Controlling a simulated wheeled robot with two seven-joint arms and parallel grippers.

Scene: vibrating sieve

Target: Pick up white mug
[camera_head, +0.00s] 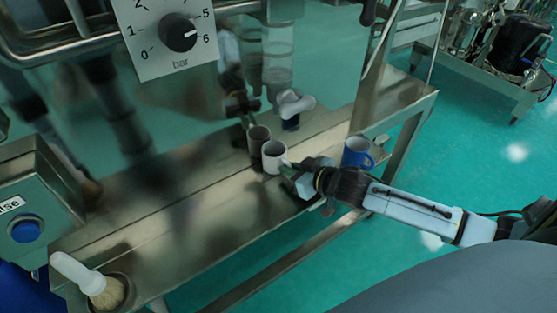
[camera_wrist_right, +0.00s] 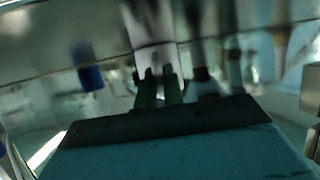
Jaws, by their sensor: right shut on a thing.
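The white mug (camera_head: 273,158) stands upright on the steel shelf, seen in the camera_head view. My right gripper (camera_head: 288,174) is at its near right side, shut on it at the rim or wall; the exact contact is hard to see. In the camera_wrist_right view, the two green fingers (camera_wrist_right: 159,90) of my right gripper are close together, with the blurred pale mug (camera_wrist_right: 155,58) just beyond them. My left gripper is not in view.
A blue mug (camera_head: 357,152) stands on the shelf (camera_head: 180,208) right of my gripper. A grey-brown mug shape (camera_head: 258,138), possibly a reflection, is close behind the white mug. The shelf's middle is clear.

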